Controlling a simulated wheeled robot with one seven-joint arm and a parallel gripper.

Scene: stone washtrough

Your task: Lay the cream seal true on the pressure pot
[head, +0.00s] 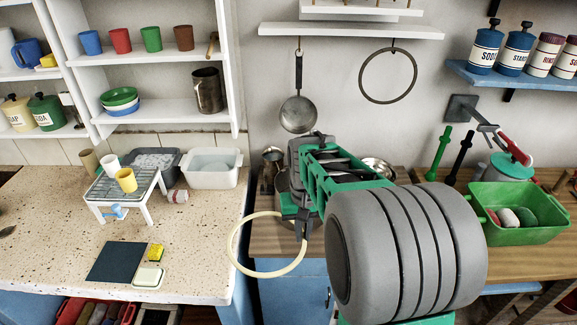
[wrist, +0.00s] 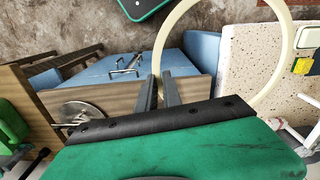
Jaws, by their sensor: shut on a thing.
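The cream seal (head: 232,241) is a large thin ring. My gripper (head: 303,228) is shut on its right side in the head view, and the ring hangs out to the left, at the gap between the speckled counter and the wooden one. In the wrist view the seal (wrist: 289,45) arcs up and right from between the fingertips of my gripper (wrist: 159,80). A steel pot (head: 283,184), perhaps the pressure pot, stands on the wooden counter behind my gripper. My arm hides much of it, so its rim cannot be judged.
A dark mat (head: 116,262), yellow sponge (head: 155,251) and white wire-topped stand (head: 124,184) with cups are on the speckled counter (head: 200,265). A dark ring (head: 389,101) and a pan (head: 298,113) hang on the wall. A green basin (head: 520,232) stands right.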

